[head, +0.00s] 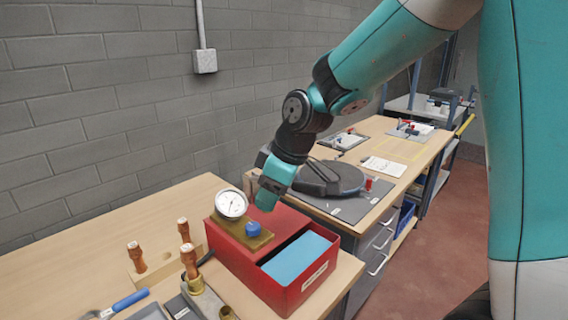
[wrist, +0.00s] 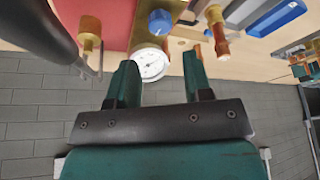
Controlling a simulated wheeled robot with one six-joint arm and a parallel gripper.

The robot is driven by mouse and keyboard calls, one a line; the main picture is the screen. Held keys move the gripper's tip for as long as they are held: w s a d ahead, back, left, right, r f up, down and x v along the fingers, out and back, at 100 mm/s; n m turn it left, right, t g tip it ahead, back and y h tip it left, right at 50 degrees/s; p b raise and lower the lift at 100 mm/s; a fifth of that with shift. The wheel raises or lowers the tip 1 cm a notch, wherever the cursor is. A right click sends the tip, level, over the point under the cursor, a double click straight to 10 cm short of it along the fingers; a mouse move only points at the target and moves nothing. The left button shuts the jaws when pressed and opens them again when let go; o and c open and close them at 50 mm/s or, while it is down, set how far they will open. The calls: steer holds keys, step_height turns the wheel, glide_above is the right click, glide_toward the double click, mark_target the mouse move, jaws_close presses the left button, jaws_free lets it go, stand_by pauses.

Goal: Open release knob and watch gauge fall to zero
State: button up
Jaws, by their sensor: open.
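The round white gauge (head: 231,203) stands on a brass plate (head: 232,234) on top of a red box; its needle is too small to read. The blue release knob (head: 253,229) sits on the same plate, to the right of the gauge. My gripper (head: 265,203) is above the back of the box, beside the gauge and apart from the knob. In the wrist view the open fingers (wrist: 160,60) are empty. The gauge (wrist: 150,64) shows between them and the blue knob (wrist: 160,21) lies past their tips.
The red box (head: 248,272) has an open bay with a blue block (head: 298,258). A dark round device (head: 330,178) is on the bench behind. The grey block wall (head: 110,100) is at the back.

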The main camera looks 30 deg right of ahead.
steer(key=v, duration=0.8)
steer(key=shift+d+r, duration=0.15)
steer(key=shift+r, duration=0.2)
steer(key=shift+s, duration=0.1)
steer(key=s+a+f+m+g, duration=0.1)
steer(key=s+a, duration=0.2)
steer(key=s, duration=0.3)
steer(key=s+a+f+g, duration=0.1)
steer(key=s+a+f, duration=0.1)
steer(key=s, duration=0.5)
steer(key=s+a+f+m+g+y, duration=0.1)
steer(key=s+a, duration=0.4)
steer(key=s, duration=0.2)
steer(key=shift+f+m, duration=0.3)
